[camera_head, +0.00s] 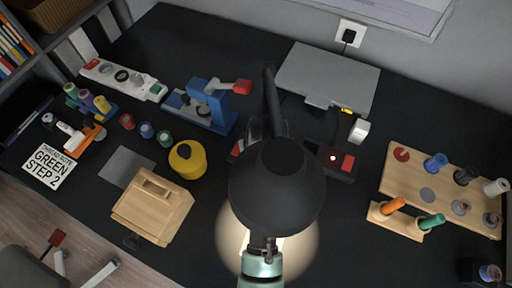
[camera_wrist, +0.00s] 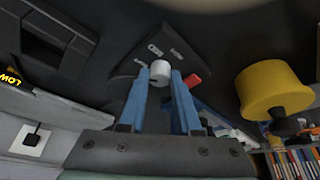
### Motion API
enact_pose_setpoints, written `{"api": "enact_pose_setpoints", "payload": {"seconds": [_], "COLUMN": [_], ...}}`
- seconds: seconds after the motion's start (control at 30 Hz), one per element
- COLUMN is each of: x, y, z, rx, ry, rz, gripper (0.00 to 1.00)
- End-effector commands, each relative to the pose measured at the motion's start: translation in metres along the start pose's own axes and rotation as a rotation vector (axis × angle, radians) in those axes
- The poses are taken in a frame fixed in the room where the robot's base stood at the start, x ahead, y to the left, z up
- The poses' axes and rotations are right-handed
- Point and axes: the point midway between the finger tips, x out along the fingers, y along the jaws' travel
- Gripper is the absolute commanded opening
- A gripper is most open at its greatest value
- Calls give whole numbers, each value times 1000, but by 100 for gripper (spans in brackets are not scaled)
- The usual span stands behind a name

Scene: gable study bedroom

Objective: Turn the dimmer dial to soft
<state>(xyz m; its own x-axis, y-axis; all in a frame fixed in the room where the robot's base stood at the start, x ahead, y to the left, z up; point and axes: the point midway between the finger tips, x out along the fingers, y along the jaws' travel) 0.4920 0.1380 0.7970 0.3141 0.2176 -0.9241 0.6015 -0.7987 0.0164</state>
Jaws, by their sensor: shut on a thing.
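The dimmer dial is a small white round knob (camera_wrist: 159,70) in the wrist view. It stands on a dark panel (camera_wrist: 180,48) with small pale lettering, too small to read surely. My gripper (camera_wrist: 161,78) has its blue fingers closed on both sides of the knob. A pointer mark on the dial cannot be made out. In the head view the black lamp shade (camera_head: 277,188) hides the dial and my fingertips. A pool of light lies on the desk around the shade.
A grey laptop-like slab (camera_head: 328,75) lies behind the lamp. A dark box with a red switch (camera_head: 347,163) stands right of it. A yellow pot (camera_head: 188,159) and a wooden box (camera_head: 153,206) stand left. A wooden peg board (camera_head: 445,178) lies far right.

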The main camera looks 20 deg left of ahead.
Motion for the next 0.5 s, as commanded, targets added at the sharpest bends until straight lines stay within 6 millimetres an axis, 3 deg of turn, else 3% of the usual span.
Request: {"api": "enact_pose_setpoints", "payload": {"seconds": [0.1, 0.13, 0.27, 0.5], "x": [0, 0, 0, 0], "y": [0, 0, 0, 0], "z": [0, 0, 0, 0], "rx": [-1, -1, -1, -2], "ry": [-1, -1, -1, 0], "rz": [0, 0, 0, -1], "gripper": [0, 37, 61, 62]}}
